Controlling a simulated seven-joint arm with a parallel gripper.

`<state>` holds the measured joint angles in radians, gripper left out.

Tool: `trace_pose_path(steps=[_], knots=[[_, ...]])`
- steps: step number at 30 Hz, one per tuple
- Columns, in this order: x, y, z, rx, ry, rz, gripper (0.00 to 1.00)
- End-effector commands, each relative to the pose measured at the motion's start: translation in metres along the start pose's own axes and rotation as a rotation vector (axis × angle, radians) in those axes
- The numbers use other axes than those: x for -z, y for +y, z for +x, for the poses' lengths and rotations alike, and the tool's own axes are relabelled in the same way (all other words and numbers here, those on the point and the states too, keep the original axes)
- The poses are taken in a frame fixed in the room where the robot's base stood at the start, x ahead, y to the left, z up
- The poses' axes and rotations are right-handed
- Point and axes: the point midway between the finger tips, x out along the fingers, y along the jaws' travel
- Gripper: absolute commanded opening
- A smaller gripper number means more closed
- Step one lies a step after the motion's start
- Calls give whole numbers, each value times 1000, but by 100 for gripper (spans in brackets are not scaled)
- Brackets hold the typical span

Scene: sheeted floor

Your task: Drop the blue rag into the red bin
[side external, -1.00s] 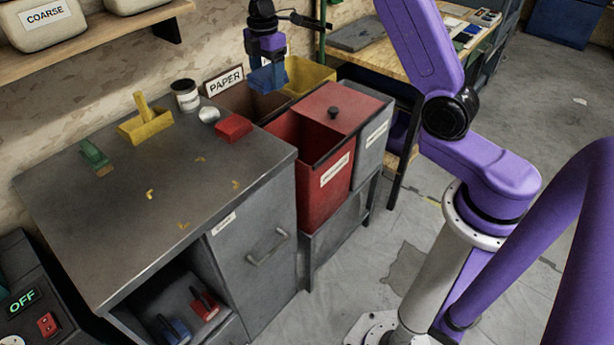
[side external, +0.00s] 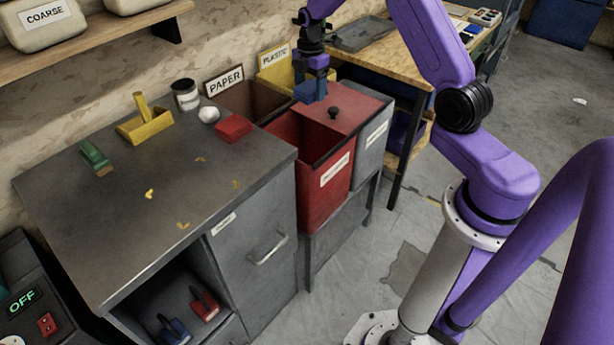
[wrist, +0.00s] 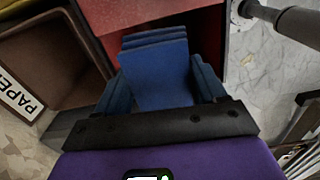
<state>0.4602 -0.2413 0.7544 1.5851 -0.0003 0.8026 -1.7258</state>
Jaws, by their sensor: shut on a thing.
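The red bin (side external: 323,190) stands beside the grey cabinet, with a white label on its front. A red lid (side external: 352,108) with a black knob covers its back right part; the front left part is open. My gripper (side external: 311,84) is shut on the blue rag (side external: 309,93) and holds it up near the bin's back edge in the side view. In the wrist view, the folded blue rag (wrist: 155,75) sits between the two blue fingers, with the red bin (wrist: 140,14) behind it. The height of the rag above the bin is hard to judge.
A brown paper bin (side external: 245,98) and a yellow plastic bin (side external: 275,78) stand behind the red bin. A grey bin (side external: 372,140) is at its right. The cabinet top (side external: 110,215) holds a red block, a can, a yellow dustpan and a green brush.

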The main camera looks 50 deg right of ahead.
Motion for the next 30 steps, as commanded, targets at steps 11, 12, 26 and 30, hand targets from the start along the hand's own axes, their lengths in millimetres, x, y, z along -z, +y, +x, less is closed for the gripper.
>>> trace_pose_path(steps=[11,12,26,30], knots=[[0,0,34,2,0,1,41],[0,0,39,2,0,1,41],[0,0,72,0,0,1,41],[0,0,74,-1,0,1,41]])
